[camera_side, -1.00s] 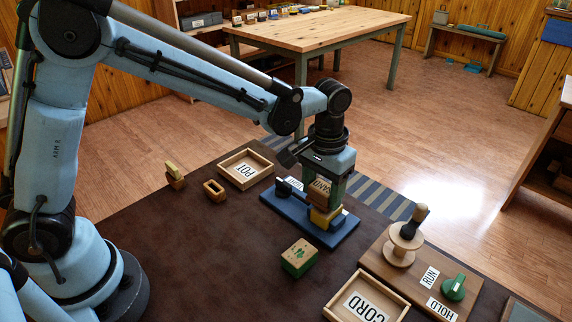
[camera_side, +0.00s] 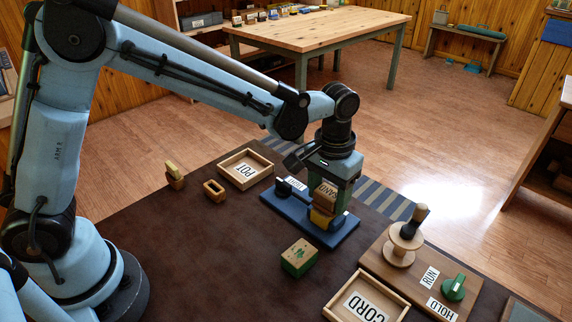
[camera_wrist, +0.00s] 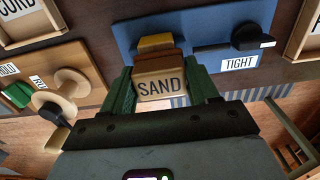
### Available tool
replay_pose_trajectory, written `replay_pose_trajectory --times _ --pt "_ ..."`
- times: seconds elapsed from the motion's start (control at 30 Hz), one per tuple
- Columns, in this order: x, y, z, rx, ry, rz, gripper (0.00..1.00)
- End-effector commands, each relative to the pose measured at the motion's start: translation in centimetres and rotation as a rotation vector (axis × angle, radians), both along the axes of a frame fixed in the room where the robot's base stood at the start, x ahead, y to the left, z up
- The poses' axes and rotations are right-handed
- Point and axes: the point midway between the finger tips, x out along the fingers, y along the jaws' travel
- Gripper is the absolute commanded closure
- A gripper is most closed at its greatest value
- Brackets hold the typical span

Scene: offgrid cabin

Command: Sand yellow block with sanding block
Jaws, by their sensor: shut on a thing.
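My gripper (camera_side: 328,194) is shut on the sanding block (camera_side: 325,188), a wooden block marked SAND. In the wrist view the green fingers stand on both sides of the sanding block (camera_wrist: 160,88). The yellow block (camera_side: 320,219) sits on the blue board (camera_side: 345,233), low under the sanding block and partly hidden by it. The yellow block also shows in the wrist view (camera_wrist: 157,42), just past the sanding block's brown edge. The two look very close, but I cannot tell whether they touch. A black lever (camera_wrist: 252,36) points along the TIGHT label.
A POT tray (camera_side: 238,178) and small wooden pieces (camera_side: 214,190) lie left of the board. A green-marked block (camera_side: 299,257) is in front. A CORD tray (camera_side: 345,303) and a spool board (camera_side: 385,260) with a green knob (camera_side: 453,287) stand right. The brown mat has free room.

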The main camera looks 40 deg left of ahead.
Motion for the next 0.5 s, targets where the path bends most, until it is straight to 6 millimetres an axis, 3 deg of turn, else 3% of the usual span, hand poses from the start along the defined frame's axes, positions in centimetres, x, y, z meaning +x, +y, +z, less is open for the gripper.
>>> replay_pose_trajectory --times 0.5 --pt "0.0 -1.6 0.0 -0.001 0.0 -0.001 0.65"
